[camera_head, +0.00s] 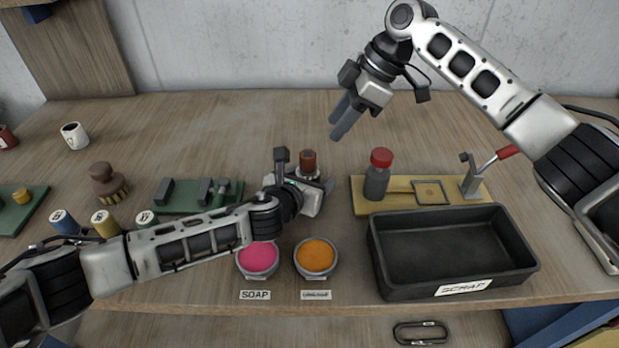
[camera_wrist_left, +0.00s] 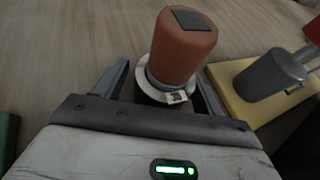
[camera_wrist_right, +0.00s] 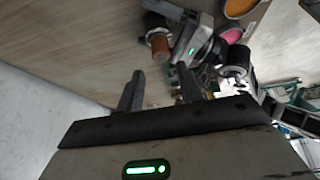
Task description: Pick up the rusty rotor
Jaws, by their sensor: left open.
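The rusty rotor (camera_head: 308,160), a reddish-brown upright cylinder, stands on a pale round base in the middle of the table. In the left wrist view the rotor (camera_wrist_left: 183,52) shows a dark square on top and a small tag on its base. My left gripper (camera_head: 318,180) is low at the rotor, open, with its fingers on either side of the base; contact cannot be told. My right gripper (camera_head: 341,118) hangs above and behind the rotor, open and empty. In the right wrist view the rotor (camera_wrist_right: 160,46) is beyond its fingers.
A black scrap tray (camera_head: 455,283) is at front right. Pink (camera_head: 258,257) and orange (camera_head: 316,255) bowls sit in front. The back of the table is clear.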

